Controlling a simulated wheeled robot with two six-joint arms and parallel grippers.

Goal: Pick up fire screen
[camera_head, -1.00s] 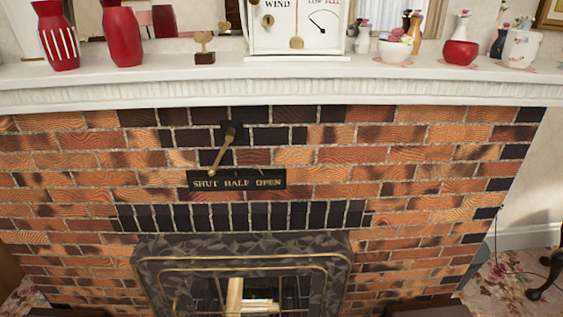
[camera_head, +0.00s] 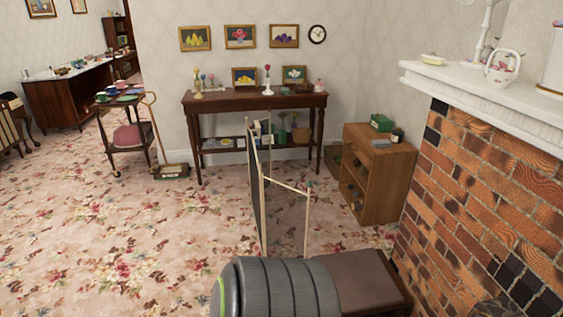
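A thin upright panel with a pale wooden frame (camera_head: 258,195) stands on the carpet in the middle of the head view. It looks like the fire screen, but it shows nearly edge-on, so its face is hard to make out. Pale legs or struts stand out to its right. Its lower right part is close behind a brown box-like piece and a grey ribbed cylinder that looks like part of my arm. Neither of my grippers is in view, and nothing shows either one touching the panel.
The brick fireplace (camera_head: 490,190) with its white mantel (camera_head: 480,92) fills the right side. A low wooden cabinet (camera_head: 383,185) stands beside it. A dark side table (camera_head: 238,104) lines the back wall; a trolley (camera_head: 122,112) stands left. The floral carpet (camera_head: 120,235) is open at left.

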